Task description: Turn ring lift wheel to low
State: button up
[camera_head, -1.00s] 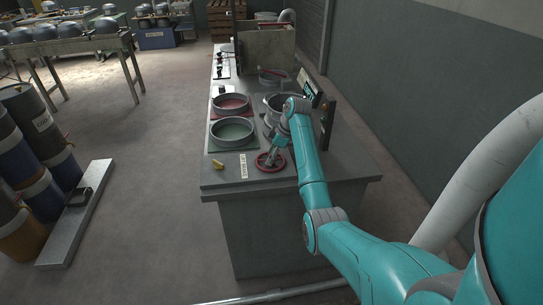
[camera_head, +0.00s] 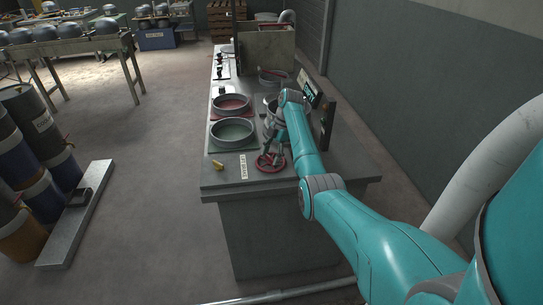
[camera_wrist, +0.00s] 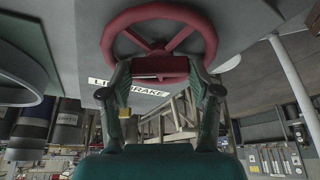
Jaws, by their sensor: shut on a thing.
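The red ring lift wheel (camera_head: 264,167) lies at the near end of the grey workbench, and it fills the upper middle of the wrist view (camera_wrist: 160,15). In the head view my gripper (camera_head: 271,157) comes down on the wheel from above. A white label reading "LIFT BRAKE" (camera_head: 243,166) is beside the wheel. A small yellow piece (camera_head: 217,165) is left of the label. The wheel's low mark cannot be made out.
A green-lined round pan (camera_head: 232,132) and a red-lined one (camera_head: 230,104) stand on the bench (camera_head: 280,235) behind the wheel. A dark upright panel (camera_head: 327,122) stands at the right edge. Barrels (camera_head: 32,125) stand at the far left. The floor between is clear.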

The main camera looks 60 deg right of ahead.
jog(key=shift+n, duration=0.4)
jog(key=o, duration=1.1)
jog(key=shift+o, duration=0.2)
